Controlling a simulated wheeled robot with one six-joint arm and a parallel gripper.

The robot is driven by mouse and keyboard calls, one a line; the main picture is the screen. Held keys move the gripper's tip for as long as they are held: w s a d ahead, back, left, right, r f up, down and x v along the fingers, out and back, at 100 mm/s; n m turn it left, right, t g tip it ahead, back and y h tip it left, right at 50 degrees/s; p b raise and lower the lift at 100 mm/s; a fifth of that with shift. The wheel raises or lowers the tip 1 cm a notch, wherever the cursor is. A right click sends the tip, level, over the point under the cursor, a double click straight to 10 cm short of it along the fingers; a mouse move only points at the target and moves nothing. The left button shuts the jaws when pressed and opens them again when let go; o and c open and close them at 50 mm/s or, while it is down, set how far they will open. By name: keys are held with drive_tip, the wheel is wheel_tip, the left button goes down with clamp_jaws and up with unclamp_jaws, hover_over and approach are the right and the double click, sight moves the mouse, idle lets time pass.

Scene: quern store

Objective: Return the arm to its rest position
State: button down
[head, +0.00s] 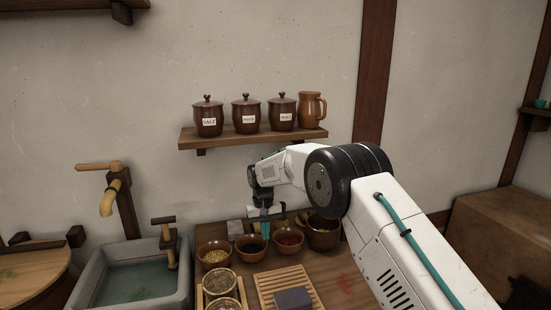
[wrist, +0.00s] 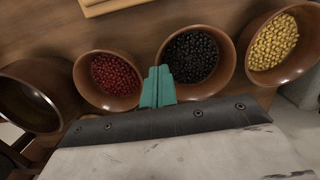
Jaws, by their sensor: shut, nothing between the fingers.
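My white arm (head: 385,235) reaches from the lower right over the wooden counter (head: 345,275). My gripper (head: 265,219) points down at the back of the counter, by a row of brown bowls. In the wrist view its teal fingers (wrist: 157,87) are together with nothing between them. They appear in front of the gap between the bowl of red berries (wrist: 113,76) and the bowl of black beans (wrist: 194,58). I cannot tell whether they touch either bowl.
A bowl of yellow grains (head: 214,256) and a dark bowl (head: 323,232) flank these two. A slatted board (head: 270,291) with a dark block (head: 293,298) lies in front. A shelf (head: 245,137) with jars hangs above. A stone sink (head: 135,279) stands left.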

drive_tip(key=s+d+r+g, duration=0.1)
drive_tip(key=s+d+r, duration=1.2)
drive_tip(key=s, duration=0.2)
drive_tip(key=s+d+r+m+t, duration=0.1)
drive_tip(key=s+d+r, duration=0.3)
drive_tip(key=s, duration=0.8)
drive_tip(key=s+d+r+m+t, duration=0.1)
drive_tip(key=s+d+r, duration=0.2)
drive_tip(key=s+d, duration=0.4)
drive_tip(key=s+d+r+m+t, duration=0.1)
drive_tip(key=s+d+r, duration=0.3)
drive_tip(key=s, duration=1.3)
drive_tip(key=shift+s+d+r+m, duration=0.3)
drive_tip(key=shift+d+r, duration=0.05)
drive_tip(key=shift+d, duration=0.8)
